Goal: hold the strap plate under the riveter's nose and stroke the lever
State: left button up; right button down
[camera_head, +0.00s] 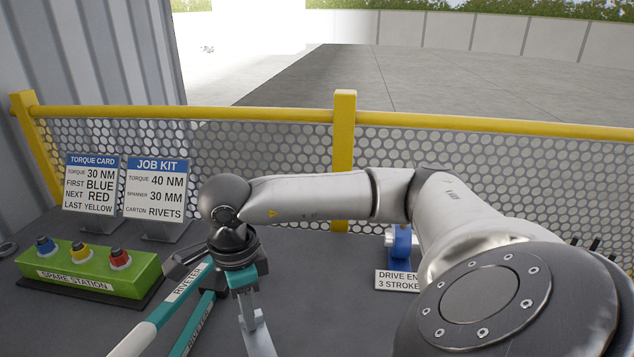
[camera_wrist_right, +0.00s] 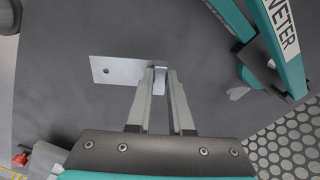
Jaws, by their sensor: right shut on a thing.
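The strap plate (camera_wrist_right: 122,72) is a flat light-grey strip with a round hole near its left end in the right wrist view. My right gripper (camera_wrist_right: 158,78) is shut on the upright tab at the plate's right end. In the head view this gripper (camera_head: 252,318) points down in front of the riveter. The riveter (camera_head: 163,318) has long white-and-teal handles, spread apart; its head is dark and partly behind my wrist. In the wrist view the riveter (camera_wrist_right: 281,45) is at the upper right, apart from the plate in the picture. Its nose is not clear. My left gripper is not in view.
A green spare station (camera_head: 90,272) with blue, yellow and red knobs stands at left. The torque card (camera_head: 91,185) and job kit sign (camera_head: 155,190) stand behind it. A blue device (camera_head: 400,245) with a label is behind my right arm. A yellow-railed mesh fence (camera_head: 270,155) closes the back.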

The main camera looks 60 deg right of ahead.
jog(key=d+m, duration=0.2)
jog(key=m, duration=0.2)
jog(key=d+m+p, duration=0.1)
jog(key=d+m, duration=0.2)
jog(key=s+d+m+p, duration=0.1)
jog(key=d+m, duration=0.1)
jog(key=m, duration=0.2)
jog(key=shift+d+r+m, duration=0.3)
jog(key=shift+r, duration=0.05)
jog(key=s+d+r+m+p, duration=0.1)
jog(key=d+r+m+p, duration=0.1)
jog(key=d+m, duration=0.7)
jog(key=m, duration=0.4)
jog(key=shift+r, duration=0.25)
jog(key=shift+s, duration=0.1)
